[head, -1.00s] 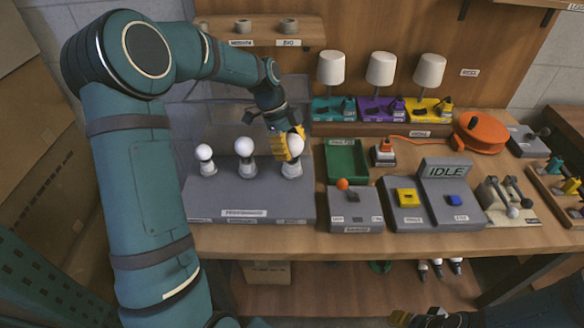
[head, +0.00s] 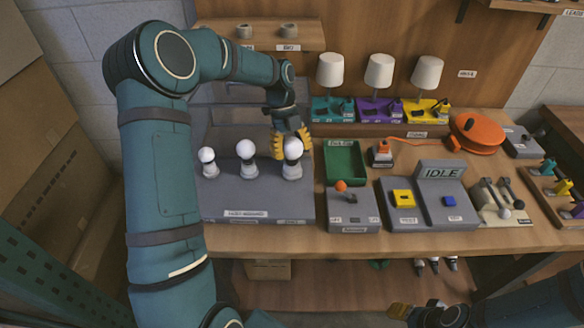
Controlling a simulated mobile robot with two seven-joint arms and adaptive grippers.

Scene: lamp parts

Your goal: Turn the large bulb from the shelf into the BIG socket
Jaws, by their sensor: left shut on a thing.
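The large white bulb (head: 293,149) stands upright at the rightmost socket (head: 292,171) of the grey board (head: 225,200). My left gripper (head: 292,152) comes down from above and behind, its yellow fingers on either side of this bulb, shut on it. The fingers cover part of the glass, and how deep the bulb sits in the socket cannot be told. My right gripper (head: 402,311) is low at the bottom edge, partly out of frame and away from the bulbs; its jaw opening is unclear.
A medium bulb (head: 246,150) and a small bulb (head: 207,156) stand in sockets to the left. The shelf (head: 266,37) behind carries two grey ring holders without bulbs. A green tray (head: 344,163) and a grey lever box (head: 352,208) lie just right of the board.

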